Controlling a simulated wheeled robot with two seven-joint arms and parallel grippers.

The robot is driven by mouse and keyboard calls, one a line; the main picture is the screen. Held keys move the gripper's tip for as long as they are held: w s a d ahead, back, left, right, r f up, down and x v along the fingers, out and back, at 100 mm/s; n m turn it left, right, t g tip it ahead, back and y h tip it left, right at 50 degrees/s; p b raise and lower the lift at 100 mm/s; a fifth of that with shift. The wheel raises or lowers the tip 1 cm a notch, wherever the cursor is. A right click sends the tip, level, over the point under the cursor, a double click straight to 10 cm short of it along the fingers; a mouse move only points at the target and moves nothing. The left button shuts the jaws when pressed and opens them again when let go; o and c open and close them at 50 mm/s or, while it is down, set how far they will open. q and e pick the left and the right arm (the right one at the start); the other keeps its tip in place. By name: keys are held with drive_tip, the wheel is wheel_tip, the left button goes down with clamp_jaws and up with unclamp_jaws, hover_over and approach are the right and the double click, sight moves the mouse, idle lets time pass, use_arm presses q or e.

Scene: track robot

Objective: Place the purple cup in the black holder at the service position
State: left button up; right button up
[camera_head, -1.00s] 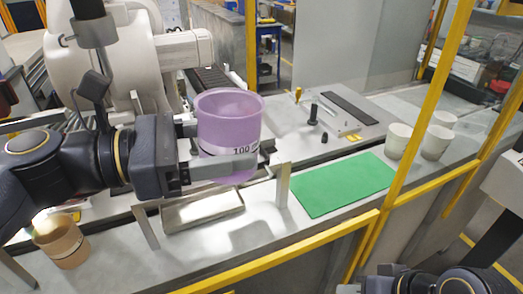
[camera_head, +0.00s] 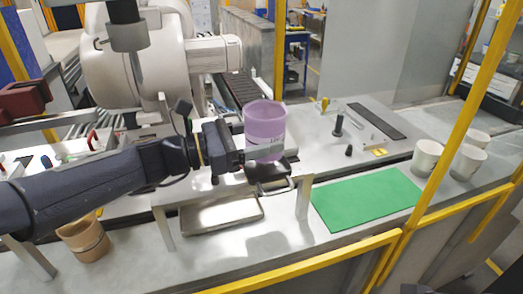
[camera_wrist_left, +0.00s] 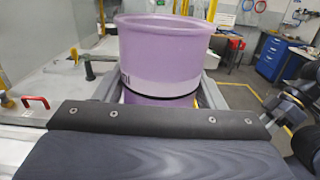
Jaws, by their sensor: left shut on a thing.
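The purple cup (camera_head: 264,122) is upright, with a pale printed band round its lower part. My left gripper (camera_head: 262,154) is shut on it from the left, with the fingers along its sides. The cup also fills the top middle of the left wrist view (camera_wrist_left: 162,58), between the fingers (camera_wrist_left: 165,90). A dark piece that looks like the black holder (camera_head: 268,172) shows just below the cup, at the right end of a metal stand. The fingers partly hide it, and I cannot tell whether the cup touches it.
A green mat (camera_head: 366,199) lies right of the stand (camera_head: 304,196). Several white cups (camera_head: 427,157) stand beyond it. A metal tray (camera_head: 222,214) and a brown cup (camera_head: 84,238) are at the left. A yellow rail (camera_head: 318,261) runs along the front.

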use_arm(q)
drive_tip(key=f, duration=0.3)
drive_tip(key=shift+w+f, duration=0.3)
drive_tip(key=shift+w, duration=0.1)
drive_tip(key=shift+s+f, duration=0.1)
drive_tip(key=shift+f, duration=0.05)
drive_tip(key=shift+f+b, duration=0.15)
drive_tip(key=shift+b, duration=0.15)
drive_tip(key=o, duration=1)
